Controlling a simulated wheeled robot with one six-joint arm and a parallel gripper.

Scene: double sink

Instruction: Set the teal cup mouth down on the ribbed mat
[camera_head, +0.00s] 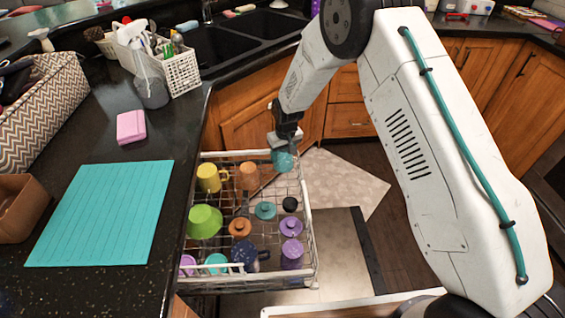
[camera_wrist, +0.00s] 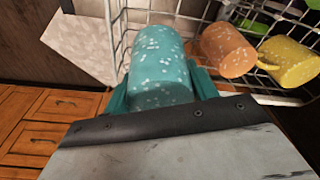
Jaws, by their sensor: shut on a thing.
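The teal cup (camera_wrist: 160,62) is speckled with white and held between the teal fingers of my gripper (camera_wrist: 163,92) in the wrist view. In the head view the cup (camera_head: 284,161) hangs at the rear right corner of the dish rack, below my gripper (camera_head: 284,141). My gripper is shut on it. I cannot tell which way its mouth points. The ribbed mat (camera_head: 104,214) is a flat teal sheet on the dark counter at the left. Nothing stands on the mat, and my gripper is well to its right.
The wire rack (camera_head: 308,235) holds several cups and lids, including a yellow cup (camera_head: 209,178), an orange cup (camera_head: 246,176) and a green bowl (camera_head: 204,222). A pink sponge (camera_head: 131,127) lies behind the mat. A brown box (camera_head: 20,207) and a patterned basket (camera_head: 45,105) stand left.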

